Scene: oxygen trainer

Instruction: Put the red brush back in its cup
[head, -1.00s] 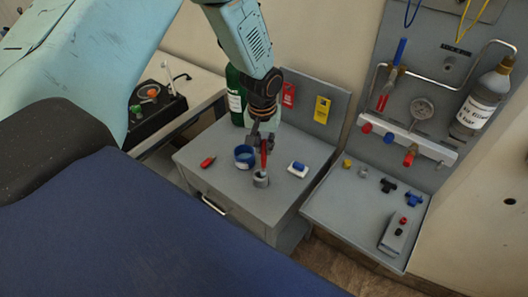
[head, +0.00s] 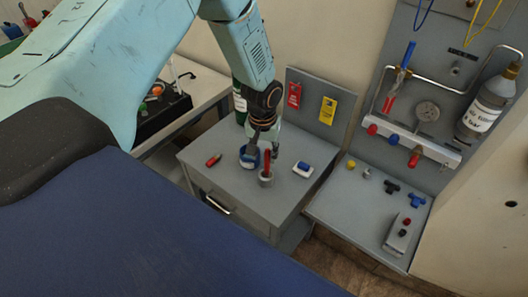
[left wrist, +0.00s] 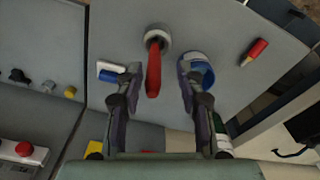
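The red brush (head: 267,164) stands roughly upright with its lower end in a small grey cup (head: 265,181) on the grey cabinet top. In the left wrist view the brush (left wrist: 153,76) points from the round cup (left wrist: 157,38) toward the camera. My left gripper (head: 262,146) is above the cup. In the left wrist view its two fingers (left wrist: 160,80) are spread, one on each side of the brush, with a visible gap on both sides. The brush's lower end is hidden inside the cup. My right gripper is in neither view.
A blue-rimmed cup (head: 249,158) stands close to the left of the grey cup, partly behind a finger. A red marker-like piece (head: 213,160) and a white-and-blue block (head: 303,168) lie on the cabinet top (head: 255,207). A green bottle (head: 239,103) stands behind.

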